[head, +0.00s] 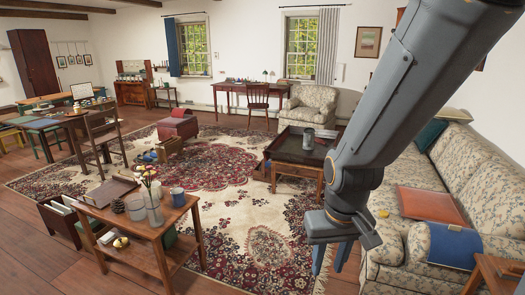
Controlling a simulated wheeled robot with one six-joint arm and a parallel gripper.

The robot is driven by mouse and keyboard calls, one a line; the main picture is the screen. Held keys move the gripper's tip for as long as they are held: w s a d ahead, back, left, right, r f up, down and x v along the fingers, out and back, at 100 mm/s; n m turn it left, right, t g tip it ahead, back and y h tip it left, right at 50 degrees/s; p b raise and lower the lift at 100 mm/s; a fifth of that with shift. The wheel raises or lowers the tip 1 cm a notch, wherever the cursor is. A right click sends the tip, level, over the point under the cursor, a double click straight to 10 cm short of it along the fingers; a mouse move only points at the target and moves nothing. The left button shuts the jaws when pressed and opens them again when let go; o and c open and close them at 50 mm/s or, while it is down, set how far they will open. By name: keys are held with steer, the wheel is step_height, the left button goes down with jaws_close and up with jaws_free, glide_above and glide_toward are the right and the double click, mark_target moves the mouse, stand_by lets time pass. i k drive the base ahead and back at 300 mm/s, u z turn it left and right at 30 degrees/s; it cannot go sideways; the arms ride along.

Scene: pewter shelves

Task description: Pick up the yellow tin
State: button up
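A small round yellow thing, which looks like the yellow tin (383,213), lies on the front left part of the patterned sofa seat. It is too small to make out any detail. My gripper (331,260) points down, to the left of the sofa's near arm in the picture. Its two blue fingers are apart with nothing visible between them. The gripper is clear of the yellow tin, lower and to its left in the picture.
The floral sofa (480,175) holds an orange-red folder (430,204) and a blue cloth (453,245) over its arm. A low table (295,150) stands behind my arm. A wooden side table (150,235) with jars and a mug stands left. Patterned rug (265,250) lies open between.

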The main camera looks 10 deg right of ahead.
mark_target(383, 214)
steer(key=u, duration=0.1)
steer(key=i, duration=1.8)
steer(key=z, duration=0.95)
steer(key=i, duration=0.9)
steer(key=z, duration=1.3)
steer(key=i, duration=0.35)
steer(key=z, duration=0.25)
